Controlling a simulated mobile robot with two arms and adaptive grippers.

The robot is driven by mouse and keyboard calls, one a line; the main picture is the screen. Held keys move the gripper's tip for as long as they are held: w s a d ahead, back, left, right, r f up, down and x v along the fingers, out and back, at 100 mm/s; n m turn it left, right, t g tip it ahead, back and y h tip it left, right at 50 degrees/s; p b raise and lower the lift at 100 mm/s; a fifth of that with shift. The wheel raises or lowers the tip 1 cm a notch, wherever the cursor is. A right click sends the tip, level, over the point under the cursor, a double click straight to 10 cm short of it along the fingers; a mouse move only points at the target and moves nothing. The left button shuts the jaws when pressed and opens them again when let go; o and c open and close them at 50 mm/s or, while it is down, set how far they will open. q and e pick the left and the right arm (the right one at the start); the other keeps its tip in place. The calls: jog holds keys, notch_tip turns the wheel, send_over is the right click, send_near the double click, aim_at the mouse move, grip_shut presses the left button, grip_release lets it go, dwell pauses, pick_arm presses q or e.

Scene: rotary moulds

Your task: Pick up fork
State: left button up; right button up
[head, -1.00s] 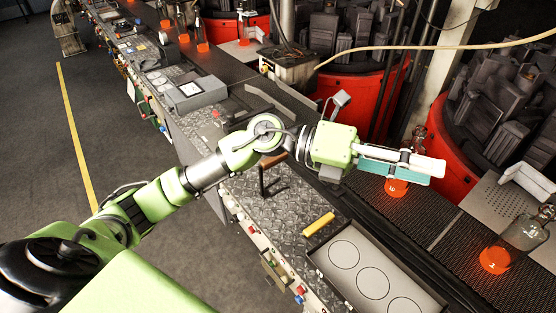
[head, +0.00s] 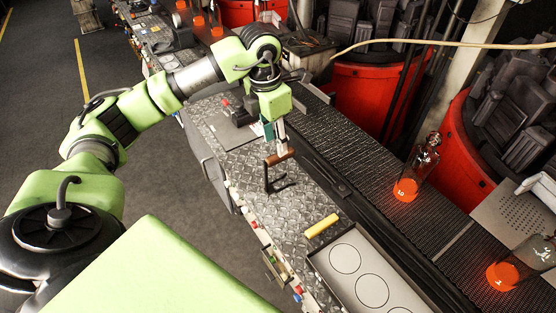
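The fork (head: 267,178) stands on the patterned metal worktop, with a brown handle at the top and dark metal below. My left gripper (head: 281,147) points down directly over the handle. Its pale finger reaches down to the handle, and a teal finger part shows beside it. The fingers are seen nearly edge-on, so I cannot tell whether they are open or shut around the handle. The fork's feet still appear to rest on the worktop. My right gripper is not in view.
A yellow bar (head: 321,226) and a tray with circles (head: 318,262) lie nearer on the worktop. A dark conveyor (head: 350,150) runs alongside, carrying clear bottles with orange bottoms (head: 406,190). Red mould drums (head: 362,95) stand behind it. Grey floor is free at left.

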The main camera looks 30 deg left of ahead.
aim_at(279, 158)
pick_arm(q)
jog(key=f, duration=0.2)
jog(key=shift+w+d+f, duration=0.1)
jog(key=shift+w+f, duration=0.15)
jog(key=shift+f, duration=0.05)
jog(key=shift+f+p, duration=0.25)
jog(key=shift+p, duration=0.3)
jog(key=f+p, duration=0.1)
jog(key=f, duration=0.1)
jog(key=f+p, duration=0.1)
jog(key=f, duration=0.1)
jog(key=shift+w+d+f+p, duration=0.1)
jog(key=shift+w+p, duration=0.2)
jog(key=shift+w+f, duration=0.1)
jog(key=shift+f, duration=0.2)
grip_shut()
